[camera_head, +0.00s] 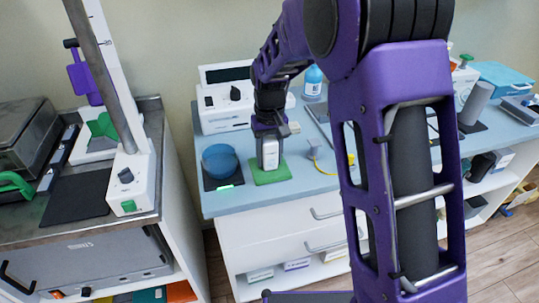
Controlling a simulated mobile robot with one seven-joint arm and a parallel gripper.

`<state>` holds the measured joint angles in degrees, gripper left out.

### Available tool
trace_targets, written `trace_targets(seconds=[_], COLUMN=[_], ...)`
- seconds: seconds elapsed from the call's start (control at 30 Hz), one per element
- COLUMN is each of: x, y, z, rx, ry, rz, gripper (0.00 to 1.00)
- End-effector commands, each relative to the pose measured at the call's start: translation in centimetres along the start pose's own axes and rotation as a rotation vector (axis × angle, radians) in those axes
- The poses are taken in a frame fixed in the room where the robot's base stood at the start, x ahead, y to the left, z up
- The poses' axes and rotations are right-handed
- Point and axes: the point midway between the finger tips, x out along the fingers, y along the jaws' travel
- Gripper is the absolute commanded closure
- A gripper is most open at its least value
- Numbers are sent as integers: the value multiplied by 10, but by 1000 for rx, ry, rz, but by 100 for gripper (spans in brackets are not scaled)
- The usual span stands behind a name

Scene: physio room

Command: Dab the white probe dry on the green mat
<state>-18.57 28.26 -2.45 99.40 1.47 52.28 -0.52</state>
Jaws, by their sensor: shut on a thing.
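My gripper (265,128) is over the blue counter and shut on the white probe (269,153), which hangs upright below it. The probe's lower end is at the green mat (270,175); I cannot tell if it touches the mat or is just above it. The mat lies flat near the front edge of the counter. My purple arm crosses the middle of the view and hides part of the counter to the right.
A blue bowl (220,161) stands on a dark pad just left of the mat. A white device (226,102) and a blue bottle (312,82) stand behind. A yellow item with a cable (315,150) lies to the right. A steel bench (130,225) stands at the left.

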Motion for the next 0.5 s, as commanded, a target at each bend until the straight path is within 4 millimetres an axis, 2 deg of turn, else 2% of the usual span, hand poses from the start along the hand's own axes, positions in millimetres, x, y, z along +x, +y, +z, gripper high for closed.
trace_targets(seconds=[0.33,0.5], x=[2,-5], y=[0,0], z=[1,1], rx=[0,0], ry=[-2,-3], rz=[0,0], gripper=[100,100])
